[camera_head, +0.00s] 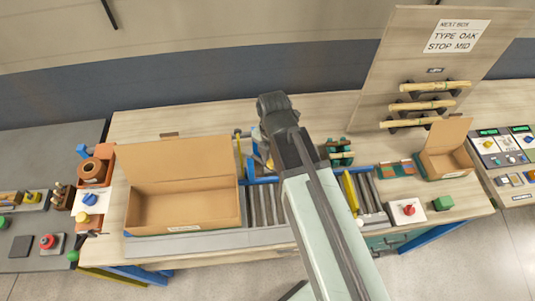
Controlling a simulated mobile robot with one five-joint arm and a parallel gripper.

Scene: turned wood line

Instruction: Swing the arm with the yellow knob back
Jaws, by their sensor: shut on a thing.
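My gripper (266,158) is at the end of my arm, over the roller line just right of the large open box. It points down, and my own arm hides most of it. A small bit of yellow, the yellow knob (258,161), shows at the left edge of my arm, at the gripper. The gripper is shut on it, though the fingers are not clearly seen. The swing arm that bears the knob is mostly hidden. A yellow upright bar (239,157) stands just left of it, beside the box.
A large open cardboard box (182,203) stands left on the rollers (265,205). A second yellow bar (350,192) stands right of my arm. A sign board (400,60) rises behind.

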